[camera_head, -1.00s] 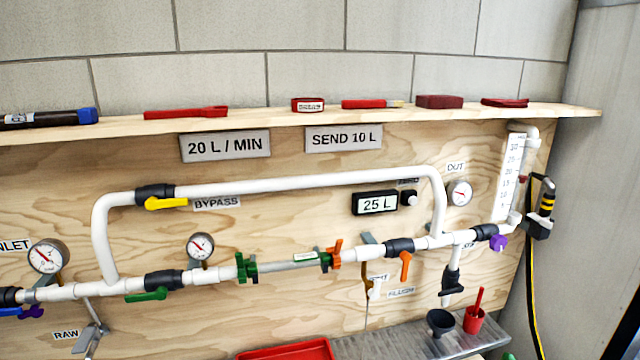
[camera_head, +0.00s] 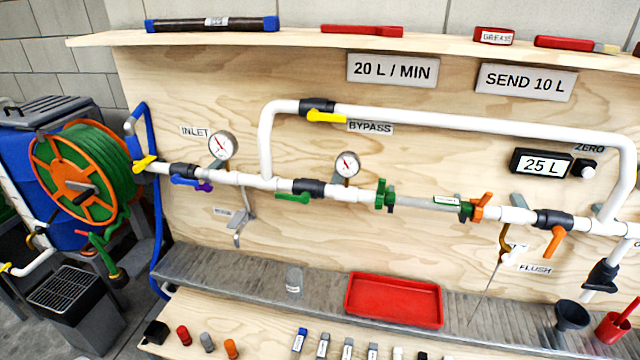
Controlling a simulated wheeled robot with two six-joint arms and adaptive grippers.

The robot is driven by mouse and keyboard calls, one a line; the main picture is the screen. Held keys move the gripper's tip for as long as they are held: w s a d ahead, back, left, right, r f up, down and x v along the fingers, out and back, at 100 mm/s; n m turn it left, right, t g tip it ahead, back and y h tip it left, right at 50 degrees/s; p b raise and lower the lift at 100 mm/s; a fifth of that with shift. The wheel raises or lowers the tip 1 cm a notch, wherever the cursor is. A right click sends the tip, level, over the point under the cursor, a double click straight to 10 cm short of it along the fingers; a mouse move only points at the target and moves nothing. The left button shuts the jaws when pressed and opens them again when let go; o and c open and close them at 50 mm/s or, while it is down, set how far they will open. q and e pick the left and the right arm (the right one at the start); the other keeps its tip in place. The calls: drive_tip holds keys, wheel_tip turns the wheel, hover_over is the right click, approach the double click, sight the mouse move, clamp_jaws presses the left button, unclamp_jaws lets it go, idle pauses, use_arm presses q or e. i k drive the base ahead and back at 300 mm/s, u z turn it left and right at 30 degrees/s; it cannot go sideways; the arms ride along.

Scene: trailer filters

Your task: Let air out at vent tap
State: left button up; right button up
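The small brass tap (camera_head: 503,240), which looks like the vent tap, hangs below the white pipe at the right. A thin line runs down from it. The small label beside it (camera_head: 517,249) is partly hidden and hard to read. The orange lever (camera_head: 556,240) is to the right of the tap, above the FLUSH label (camera_head: 535,268). Neither of my grippers is in view.
A grey ledge (camera_head: 250,278) with a red tray (camera_head: 394,300) runs below the board. Several small bottles stand on the bench in front. The yellow bypass lever (camera_head: 327,117), two gauges (camera_head: 223,146) and a hose reel (camera_head: 75,180) show. The flow display (camera_head: 541,163) reads 25 L.

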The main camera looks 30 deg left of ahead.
sight(508, 259)
drive_tip(key=u, duration=0.85)
drive_tip(key=k, duration=0.55)
drive_tip(key=z, duration=1.25)
drive_tip(key=i, duration=0.95)
drive_tip(key=u, duration=0.55)
